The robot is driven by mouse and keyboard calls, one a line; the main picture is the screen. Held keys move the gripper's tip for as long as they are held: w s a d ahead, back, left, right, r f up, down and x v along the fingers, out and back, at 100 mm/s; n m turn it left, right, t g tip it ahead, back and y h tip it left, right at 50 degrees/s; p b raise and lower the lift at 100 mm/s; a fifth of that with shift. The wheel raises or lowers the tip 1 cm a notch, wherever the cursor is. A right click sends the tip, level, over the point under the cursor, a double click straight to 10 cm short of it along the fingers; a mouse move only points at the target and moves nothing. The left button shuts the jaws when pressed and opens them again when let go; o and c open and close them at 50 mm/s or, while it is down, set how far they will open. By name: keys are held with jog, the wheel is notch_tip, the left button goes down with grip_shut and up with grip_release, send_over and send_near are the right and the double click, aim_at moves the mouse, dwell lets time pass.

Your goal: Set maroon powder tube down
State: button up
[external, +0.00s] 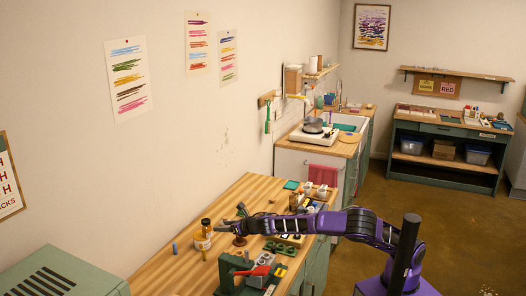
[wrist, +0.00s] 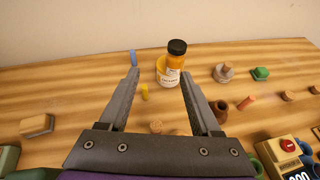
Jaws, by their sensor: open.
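My gripper (wrist: 159,78) is open over the wooden table, with nothing between its fingers. In the external view my gripper (external: 236,222) hangs low over the near part of the tabletop. A dark reddish-brown tube-like piece (wrist: 218,108) stands on the table just outside the right finger in the wrist view, partly hidden by it. It looks like the maroon powder tube, but I cannot be sure. A small maroon shape (external: 239,241) shows just below my gripper in the external view. I cannot tell whether they touch.
An amber bottle with a black cap (wrist: 175,62) stands beyond the fingertips. A yellow piece (wrist: 144,92), a blue piece (wrist: 133,57), a terracotta cylinder (wrist: 246,100) and a grey knobbed piece (wrist: 223,73) are nearby. A boxed device with a red button (wrist: 289,148) is at lower right.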

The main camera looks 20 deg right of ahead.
send_over(226, 251)
jog(key=shift+n, duration=0.4)
notch_tip(226, 251, down, 6)
jog(key=shift+w, duration=0.15)
notch_tip(226, 251, down, 8)
jog(key=shift+r+b, duration=0.25)
jog(key=shift+b, duration=0.15)
jog(key=shift+x, duration=1.2)
jog(key=shift+w+a, duration=0.2)
jog(key=shift+w, duration=0.1)
grip_shut()
